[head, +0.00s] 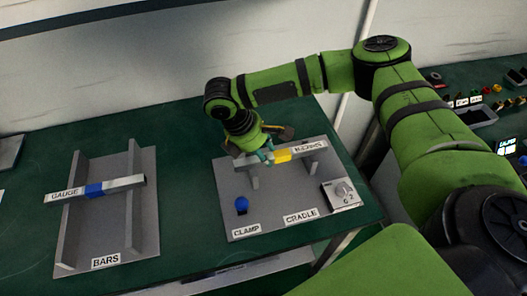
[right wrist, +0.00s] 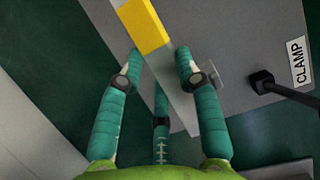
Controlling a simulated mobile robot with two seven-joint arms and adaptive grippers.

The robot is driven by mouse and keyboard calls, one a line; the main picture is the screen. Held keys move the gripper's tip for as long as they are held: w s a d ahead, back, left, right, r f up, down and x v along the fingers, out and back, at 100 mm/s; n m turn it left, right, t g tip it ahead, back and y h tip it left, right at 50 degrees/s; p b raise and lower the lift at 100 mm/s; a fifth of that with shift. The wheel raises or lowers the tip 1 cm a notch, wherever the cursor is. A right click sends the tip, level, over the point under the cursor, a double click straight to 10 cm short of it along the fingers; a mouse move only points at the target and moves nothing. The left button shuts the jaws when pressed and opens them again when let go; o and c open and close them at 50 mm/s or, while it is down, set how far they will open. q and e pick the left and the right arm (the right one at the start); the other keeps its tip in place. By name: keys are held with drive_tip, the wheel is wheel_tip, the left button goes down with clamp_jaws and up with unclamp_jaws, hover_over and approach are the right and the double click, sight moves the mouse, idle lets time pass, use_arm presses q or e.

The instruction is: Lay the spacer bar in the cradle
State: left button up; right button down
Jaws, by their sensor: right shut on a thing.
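The spacer bar (head: 283,155) is grey with a yellow band and a label that reads upside down. In the right wrist view the bar (right wrist: 143,27) runs between the fingers (right wrist: 158,70). The grey cradle plate (head: 275,205) carries the labels CLAMP and CRADLE. My left gripper is not in view.
A blue-knobbed clamp lever (head: 241,205) stands at the plate's left front, and a dial box (head: 342,192) at its right. The BARS rack (head: 142,222) on the left holds a gauge bar (head: 120,185) with a blue band. Green table is free between rack and plate.

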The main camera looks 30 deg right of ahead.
drive_tip(key=shift+f, duration=0.15)
idle(0.3)
drive_tip(key=c, duration=0.8)
unclamp_jaws()
drive_tip(key=shift+a+r, duration=0.15)
drive_tip(key=shift+r, duration=0.2)
drive_tip(key=v, duration=1.1)
drive_tip(key=shift+r, duration=0.1)
